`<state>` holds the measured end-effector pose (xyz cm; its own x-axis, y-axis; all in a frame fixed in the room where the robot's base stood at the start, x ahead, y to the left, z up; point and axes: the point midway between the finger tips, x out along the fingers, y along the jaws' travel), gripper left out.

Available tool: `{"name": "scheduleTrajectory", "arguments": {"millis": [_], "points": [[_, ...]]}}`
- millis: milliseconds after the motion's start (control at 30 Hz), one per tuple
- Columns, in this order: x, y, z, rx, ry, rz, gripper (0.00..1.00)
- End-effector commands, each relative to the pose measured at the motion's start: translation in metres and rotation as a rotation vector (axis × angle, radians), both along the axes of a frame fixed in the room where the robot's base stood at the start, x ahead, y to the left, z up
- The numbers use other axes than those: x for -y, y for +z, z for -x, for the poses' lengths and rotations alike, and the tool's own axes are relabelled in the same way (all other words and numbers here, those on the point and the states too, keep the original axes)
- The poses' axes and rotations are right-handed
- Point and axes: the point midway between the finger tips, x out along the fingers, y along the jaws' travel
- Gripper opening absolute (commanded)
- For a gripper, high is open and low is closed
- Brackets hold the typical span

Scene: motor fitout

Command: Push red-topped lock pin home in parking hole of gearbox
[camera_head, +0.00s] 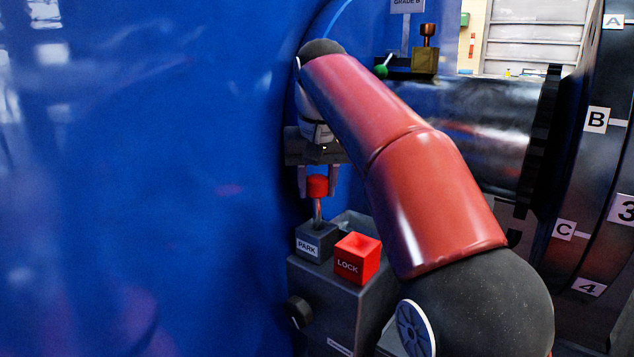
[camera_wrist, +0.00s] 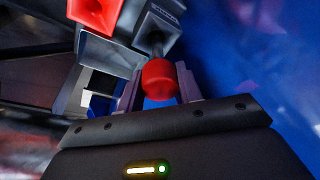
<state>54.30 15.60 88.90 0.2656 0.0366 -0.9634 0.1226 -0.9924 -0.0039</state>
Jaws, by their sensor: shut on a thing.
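The lock pin has a red top (camera_head: 317,186) and a grey metal shaft (camera_head: 318,211). It stands roughly upright above the dark block labelled PARK (camera_head: 316,242), and its lower end meets that block. How deep it sits in the hole cannot be told. My gripper (camera_head: 318,184) is above the block, shut on the red top, with a finger on each side. In the wrist view the red top (camera_wrist: 158,79) is between the two grey fingers, and the shaft runs away to the block. The red block labelled LOCK (camera_head: 357,259) is just right of the PARK block.
Both blocks sit on the grey gearbox housing (camera_head: 335,300), which has a black knob (camera_head: 299,312) on its front. A large blue casing (camera_head: 150,180) fills the left. A dark flange with lettered tags (camera_head: 597,120) stands at the right. A brass fitting (camera_head: 425,60) is behind.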

Motion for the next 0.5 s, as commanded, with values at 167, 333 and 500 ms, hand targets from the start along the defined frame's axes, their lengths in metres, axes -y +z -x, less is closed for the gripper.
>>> {"name": "scheduleTrajectory", "arguments": {"millis": [167,333,500], "points": [[0.000,-0.005,0.000,0.000,0.000,0.000,0.09],[0.000,-0.010,0.000,0.000,0.000,0.000,0.09],[0.000,-0.014,0.000,0.000,0.000,0.000,0.09]]}}
